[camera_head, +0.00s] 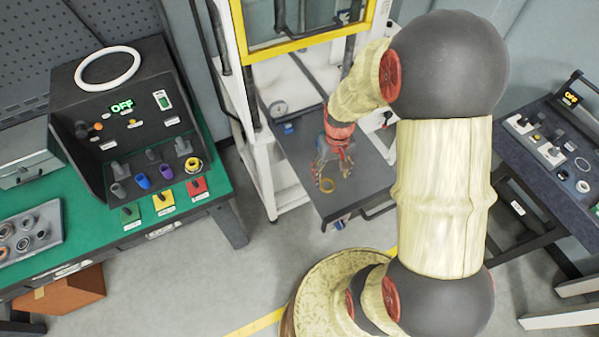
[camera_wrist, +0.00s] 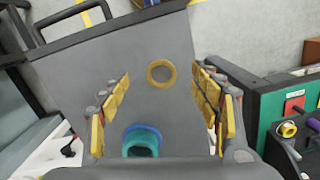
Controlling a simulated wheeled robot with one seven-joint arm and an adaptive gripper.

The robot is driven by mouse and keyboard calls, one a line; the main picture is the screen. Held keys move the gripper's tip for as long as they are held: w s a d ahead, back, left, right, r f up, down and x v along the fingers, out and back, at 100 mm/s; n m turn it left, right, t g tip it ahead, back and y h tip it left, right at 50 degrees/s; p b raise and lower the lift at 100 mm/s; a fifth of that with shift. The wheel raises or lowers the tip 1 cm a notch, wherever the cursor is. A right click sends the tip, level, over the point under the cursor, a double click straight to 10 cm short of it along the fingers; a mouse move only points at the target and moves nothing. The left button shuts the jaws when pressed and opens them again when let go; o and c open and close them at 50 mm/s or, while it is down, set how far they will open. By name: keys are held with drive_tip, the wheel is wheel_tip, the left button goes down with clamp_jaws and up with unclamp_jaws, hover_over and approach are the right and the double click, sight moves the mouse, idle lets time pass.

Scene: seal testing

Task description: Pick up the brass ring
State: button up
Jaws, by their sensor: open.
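The brass ring (camera_head: 327,185) lies flat on the dark grey table of the white frame, near its front edge. In the wrist view the brass ring (camera_wrist: 161,73) lies beyond my fingertips, between the lines of the two fingers. My gripper (camera_head: 333,172) is over this table, close to the ring. In the wrist view my gripper (camera_wrist: 162,92) is open, with yellow pads apart and nothing between them. I cannot tell its exact height above the table.
A teal and blue round part (camera_wrist: 142,140) shows between the fingers, nearer the wrist. The white frame (camera_head: 258,150) with a yellow crossbar (camera_head: 300,42) rises around the table. A green bench (camera_head: 215,175) stands left, with another yellow ring (camera_head: 193,164) on its black panel.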

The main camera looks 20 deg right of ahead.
sight(327, 186)
drive_tip(key=shift+t, duration=0.4)
drive_tip(key=f, duration=0.2)
drive_tip(key=w+f, duration=0.1)
drive_tip(key=f, duration=0.4)
drive_tip(key=shift+w+d+f, duration=0.1)
drive_tip(key=shift+w, duration=0.3)
drive_tip(key=shift+c, duration=0.4)
drive_tip(key=c, duration=1.1)
drive_tip(key=shift+c, duration=0.8)
